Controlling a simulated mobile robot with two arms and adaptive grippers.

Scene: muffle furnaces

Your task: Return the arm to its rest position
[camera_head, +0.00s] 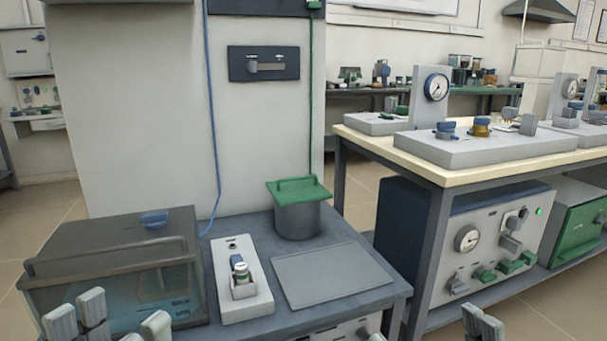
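My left gripper (112,322) is at the bottom left edge, in front of the dark lidded glass box. Its pale fingertips stand apart with nothing visible between them. My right gripper (483,325) shows only as pale fingertips at the bottom edge, right of centre, in front of the right table's lower shelf. Most of it is cut off by the frame, so its opening cannot be judged. Neither gripper touches any object that I can see.
A bench holds the glass box (70,275), a white holder with a small vial (243,284), a flat grey plate (330,275) and a green-lidded pot (298,218). A table with a gauge (436,87) stands right, a control unit (485,245) below it.

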